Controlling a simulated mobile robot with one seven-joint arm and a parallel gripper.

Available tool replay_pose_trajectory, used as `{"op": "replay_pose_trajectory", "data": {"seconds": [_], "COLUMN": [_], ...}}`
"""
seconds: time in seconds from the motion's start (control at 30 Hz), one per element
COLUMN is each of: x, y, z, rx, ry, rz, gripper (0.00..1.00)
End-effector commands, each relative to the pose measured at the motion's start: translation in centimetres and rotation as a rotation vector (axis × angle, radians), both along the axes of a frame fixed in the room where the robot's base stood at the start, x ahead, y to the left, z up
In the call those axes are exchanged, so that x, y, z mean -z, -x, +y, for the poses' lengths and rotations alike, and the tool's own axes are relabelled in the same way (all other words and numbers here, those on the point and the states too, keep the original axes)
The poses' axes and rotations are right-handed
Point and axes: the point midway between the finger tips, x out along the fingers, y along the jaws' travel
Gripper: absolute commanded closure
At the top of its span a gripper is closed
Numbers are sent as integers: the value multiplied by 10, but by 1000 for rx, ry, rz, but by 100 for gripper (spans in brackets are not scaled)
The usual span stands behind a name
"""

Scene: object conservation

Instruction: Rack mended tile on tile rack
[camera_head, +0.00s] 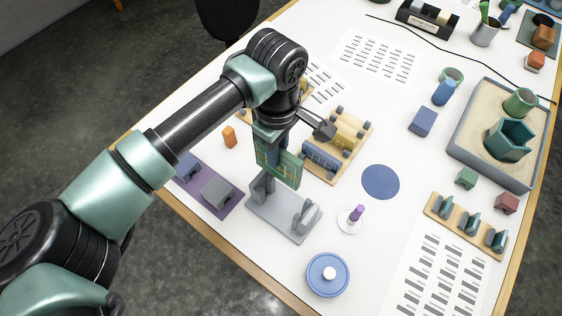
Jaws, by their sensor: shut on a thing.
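The tile (288,170) is a green plate with thin gold lines, held upright in the middle of the table. My gripper (270,150) points down and is shut on its upper left part, hiding some of it. The tile's lower edge is just above or in a grey stand (270,222) with upright posts and a rounded block; I cannot tell whether they touch. A wooden rack (437,207) with several teal upright pieces stands at the lower right and looks like the tile rack, apart from my gripper.
A wooden tray (330,177) with blue and yellow blocks lies close right of the tile. A purple mat (225,209) with grey blocks is at left. A blue round dish (328,291) and a purple-topped peg (357,213) stand in front. A blue disc (380,182) lies flat.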

Motion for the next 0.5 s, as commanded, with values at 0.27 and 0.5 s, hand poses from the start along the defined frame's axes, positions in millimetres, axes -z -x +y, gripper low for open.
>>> {"op": "replay_pose_trajectory", "data": {"seconds": [0.27, 0.5], "x": [1, 1], "y": [-23, -42], "z": [6, 11], "rx": [-1, -1], "ry": [-1, 1], "rz": [-3, -4], "gripper": [100, 100]}}
